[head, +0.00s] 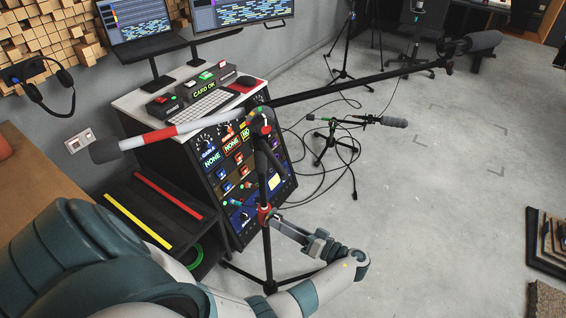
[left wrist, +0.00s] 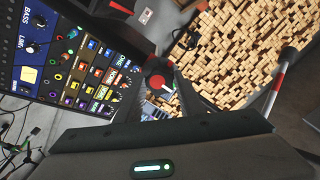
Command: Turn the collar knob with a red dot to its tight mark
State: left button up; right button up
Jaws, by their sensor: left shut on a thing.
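A microphone stand (head: 267,248) rises in the middle of the head view. Its red collar knob (head: 264,214) sits partway up the pole. My left gripper (head: 274,221) reaches it from the right and is shut on the knob. In the left wrist view the knob's round red face (left wrist: 157,81) shows between the two fingers of my left gripper (left wrist: 158,92). A pale bar shows beside the red face. I cannot make out the tight mark. My right gripper is in neither view.
A long boom (head: 345,84) crosses the stand's top, with a red-and-white end and a counterweight (head: 104,150) at the left. A control console (head: 228,170) stands close behind the pole. A small microphone stand (head: 325,140) and cables lie beyond.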

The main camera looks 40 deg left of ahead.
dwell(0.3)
pick_arm(q)
jog(key=o, duration=1.1)
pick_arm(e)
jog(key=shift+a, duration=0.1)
